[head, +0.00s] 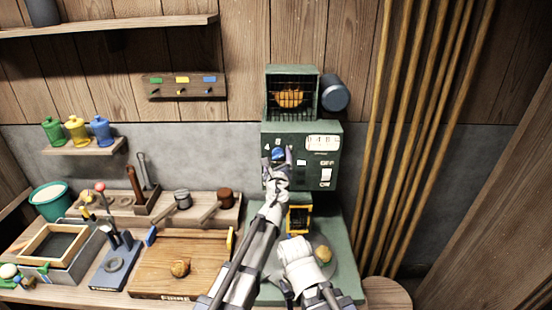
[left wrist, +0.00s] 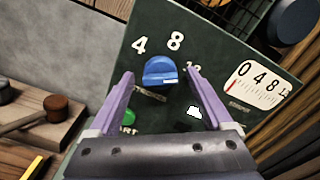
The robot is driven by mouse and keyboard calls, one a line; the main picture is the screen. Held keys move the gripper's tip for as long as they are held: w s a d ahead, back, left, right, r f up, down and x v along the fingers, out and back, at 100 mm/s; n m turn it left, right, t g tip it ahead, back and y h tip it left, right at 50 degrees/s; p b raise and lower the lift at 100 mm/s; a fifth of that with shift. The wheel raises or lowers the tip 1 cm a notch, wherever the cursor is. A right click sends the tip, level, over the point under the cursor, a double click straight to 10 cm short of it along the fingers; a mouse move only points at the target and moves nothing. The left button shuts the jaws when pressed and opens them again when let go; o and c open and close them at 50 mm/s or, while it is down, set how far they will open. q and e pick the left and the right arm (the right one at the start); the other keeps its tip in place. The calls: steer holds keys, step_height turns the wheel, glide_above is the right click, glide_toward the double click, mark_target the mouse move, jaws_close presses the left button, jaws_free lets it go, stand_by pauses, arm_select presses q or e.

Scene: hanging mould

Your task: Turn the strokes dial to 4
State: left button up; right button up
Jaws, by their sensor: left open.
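The blue strokes dial (head: 278,153) sits on the front of a green machine (head: 315,150). In the left wrist view the dial (left wrist: 160,71) has the figures 4 and 8 above it and a partly hidden 12 at its right. A pale mark shows low on the dial's right side; I cannot tell for sure which figure it points at. My left gripper (left wrist: 160,76) is open, with one purple finger on each side of the dial, and no grip on it shows. In the head view the left gripper (head: 279,164) is just below the dial. My right gripper's jaws cannot be made out.
A white gauge (head: 322,142) and switches are on the same panel. A caged box (head: 291,93) and a dark cylinder (head: 335,93) are above it. A green button (left wrist: 128,117) is below the dial. A wooden board (head: 205,265) lies on the bench at left; poles (head: 415,130) stand at right.

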arm_select(q)
steer(key=shift+r, duration=0.1)
steer(key=shift+c, duration=0.5)
jaws_close()
steer(key=n, duration=0.5)
steer(key=shift+n, duration=0.4)
steer(key=n, duration=0.6)
steer(key=shift+s, duration=0.1)
steer(key=n, duration=0.6)
steer(key=shift+n, duration=0.4)
steer(key=n, duration=0.5)
steer(key=shift+n, duration=0.3)
